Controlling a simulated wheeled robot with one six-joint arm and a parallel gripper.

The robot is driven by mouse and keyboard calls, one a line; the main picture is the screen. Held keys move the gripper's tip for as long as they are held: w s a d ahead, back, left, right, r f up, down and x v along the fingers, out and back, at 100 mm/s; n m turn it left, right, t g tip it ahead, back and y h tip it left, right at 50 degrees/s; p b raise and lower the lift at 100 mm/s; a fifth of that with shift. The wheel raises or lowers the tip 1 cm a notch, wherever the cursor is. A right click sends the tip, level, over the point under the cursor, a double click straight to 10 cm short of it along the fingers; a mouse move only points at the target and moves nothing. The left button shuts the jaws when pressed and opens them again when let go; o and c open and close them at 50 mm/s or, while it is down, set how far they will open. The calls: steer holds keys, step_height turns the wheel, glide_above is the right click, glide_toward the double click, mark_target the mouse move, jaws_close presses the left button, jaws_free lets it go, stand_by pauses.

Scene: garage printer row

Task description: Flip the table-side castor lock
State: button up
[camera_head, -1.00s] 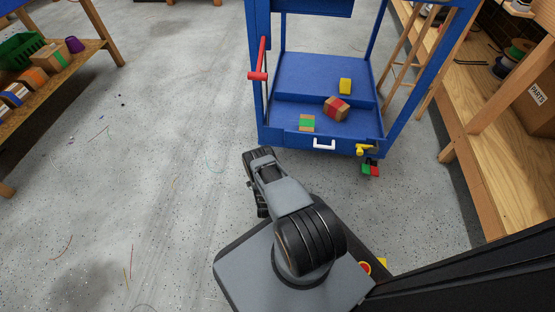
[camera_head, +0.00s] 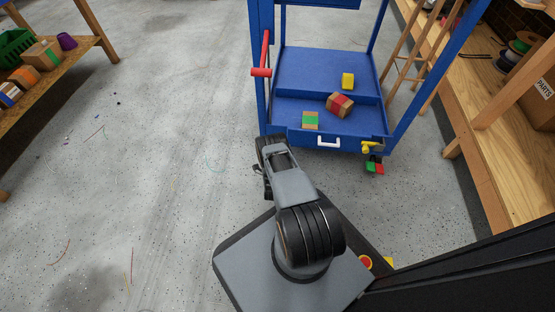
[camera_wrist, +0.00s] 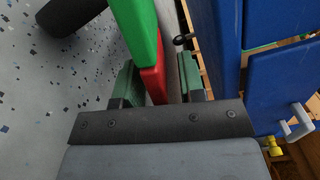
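The blue cart (camera_head: 300,139) stands ahead, its front edge facing me. A castor lock with a green pedal (camera_wrist: 137,32) and a red pedal (camera_wrist: 154,84) shows in the wrist view. My gripper (camera_wrist: 160,82) is open, with one green finger on each side of the red pedal; I cannot tell whether either touches it. In the head view my gripper (camera_head: 262,168) is low at the cart's front left corner, and my arm hides the castor there. Another red and green castor lock (camera_head: 375,167) shows under the front right corner.
The cart has a red lever (camera_head: 262,72), a white handle (camera_head: 328,141) and a yellow knob (camera_head: 369,147). Several blocks lie on its lower deck. A wooden table (camera_head: 60,75) stands left and a wooden bench (camera_head: 485,165) right. The floor between cart and left table is clear.

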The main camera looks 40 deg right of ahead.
jaws_close()
steer(key=shift+r+n+p, duration=0.15)
steer(key=shift+r+n, duration=0.15)
steer(key=shift+n, duration=0.45)
steer(key=shift+r+n+p, duration=0.15)
steer(key=shift+r+n, duration=0.1)
steer(key=shift+n, duration=0.5)
steer(key=shift+w+a+r+n, duration=0.1)
steer(key=shift+r+n, duration=0.1)
steer(key=shift+n, duration=0.45)
steer(key=shift+a+r+n, duration=0.1)
steer(key=shift+r+n, duration=0.05)
steer(key=shift+n, duration=0.5)
steer(key=shift+c, duration=0.6)
jaws_free()
steer(key=shift+o, duration=1)
steer(key=shift+d, duration=0.15)
